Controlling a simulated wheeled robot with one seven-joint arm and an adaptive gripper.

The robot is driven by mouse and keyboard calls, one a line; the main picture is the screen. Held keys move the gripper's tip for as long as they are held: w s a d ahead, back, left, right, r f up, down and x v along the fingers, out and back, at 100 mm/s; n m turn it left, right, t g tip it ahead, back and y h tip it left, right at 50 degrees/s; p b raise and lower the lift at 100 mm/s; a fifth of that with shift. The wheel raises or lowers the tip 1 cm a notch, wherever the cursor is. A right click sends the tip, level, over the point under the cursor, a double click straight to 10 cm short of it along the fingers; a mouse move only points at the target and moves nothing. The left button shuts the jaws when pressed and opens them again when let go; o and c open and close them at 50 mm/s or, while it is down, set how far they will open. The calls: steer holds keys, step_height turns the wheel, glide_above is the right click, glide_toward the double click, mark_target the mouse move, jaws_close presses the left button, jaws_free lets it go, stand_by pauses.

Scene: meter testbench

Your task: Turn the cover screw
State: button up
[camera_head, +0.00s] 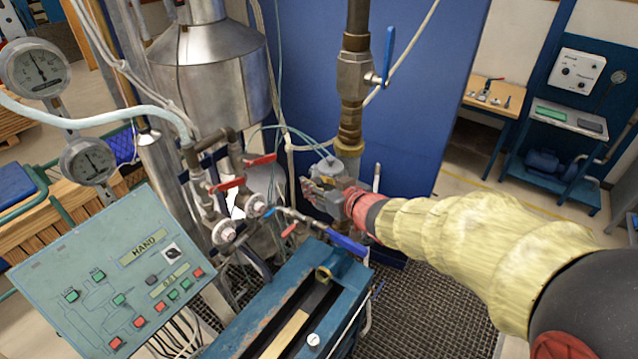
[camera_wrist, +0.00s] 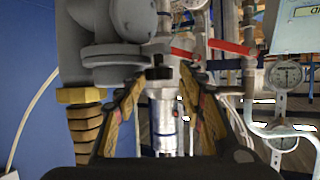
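A grey meter body (camera_wrist: 105,45) with a round flange fills the upper left of the wrist view. In the head view its grey top (camera_head: 330,168) shows under the brass pipe fitting, partly behind my gripper. A small dark piece (camera_wrist: 160,71), perhaps the cover screw, sits beside the flange; I cannot tell for sure. My gripper (camera_wrist: 163,78) has its two fingers apart, one on each side of this dark piece. Contact cannot be made out. In the head view my gripper (camera_head: 312,190) reaches in from the right at the meter.
Red-handled valves (camera_head: 240,172) and a blue lever (camera_head: 345,242) are close to my gripper. A vertical pipe with a blue-handled valve (camera_head: 354,75) rises above the meter. A blue bench (camera_head: 250,325) and control panel (camera_head: 120,275) are in front. A blue panel (camera_head: 430,100) stands behind.

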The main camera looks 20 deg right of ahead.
steer(key=shift+r, duration=0.1)
steer(key=shift+v, duration=4)
